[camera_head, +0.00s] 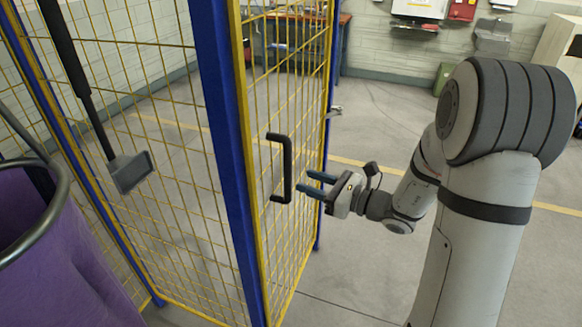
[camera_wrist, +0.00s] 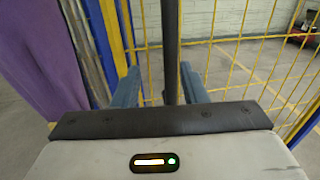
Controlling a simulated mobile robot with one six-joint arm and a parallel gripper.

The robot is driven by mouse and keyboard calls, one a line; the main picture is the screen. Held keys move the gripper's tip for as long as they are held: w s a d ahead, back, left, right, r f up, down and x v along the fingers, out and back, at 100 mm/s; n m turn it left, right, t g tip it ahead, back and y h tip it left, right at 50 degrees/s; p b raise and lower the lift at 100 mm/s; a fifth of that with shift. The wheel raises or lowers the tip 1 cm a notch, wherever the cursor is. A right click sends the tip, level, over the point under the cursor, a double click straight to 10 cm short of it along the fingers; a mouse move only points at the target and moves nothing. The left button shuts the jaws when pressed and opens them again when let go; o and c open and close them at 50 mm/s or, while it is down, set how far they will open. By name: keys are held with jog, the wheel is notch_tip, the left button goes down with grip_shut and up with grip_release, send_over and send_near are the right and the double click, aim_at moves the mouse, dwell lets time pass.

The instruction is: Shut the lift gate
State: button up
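The lift gate (camera_head: 303,225) is a yellow wire-mesh panel standing upright beside a blue post (camera_head: 222,110). Whether it is ajar or closed is hard to tell. A black D-shaped handle (camera_head: 287,165) is fixed on its mesh. My gripper (camera_head: 315,184) is to the right of the handle's lower half, its blue fingers pointing at it with a small apparent gap. In the wrist view, the handle's dark vertical bar (camera_wrist: 170,45) shows ahead, lined up between the open fingers of my gripper (camera_wrist: 160,88). No grip on the bar shows.
A purple bag (camera_head: 60,250) is at the lower left, and it also shows in the wrist view (camera_wrist: 40,50). A black-handled tool with a flat grey head (camera_head: 132,172) hangs near the mesh at left. A workbench (camera_head: 305,35) stands behind. Grey floor (camera_head: 390,110) is open beyond the gate.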

aim_at(290, 172)
jog(key=shift+w+a+m+t, duration=0.2)
jog(key=shift+w+m+t, duration=0.15)
jog(key=shift+w, duration=0.3)
jog(key=p+x, duration=0.2)
jog(key=x, duration=0.4)
jog(key=shift+w+a+f, duration=0.15)
jog(key=shift+w+a, duration=0.05)
jog(key=shift+a, duration=0.05)
jog(key=shift+c, duration=0.5)
grip_shut()
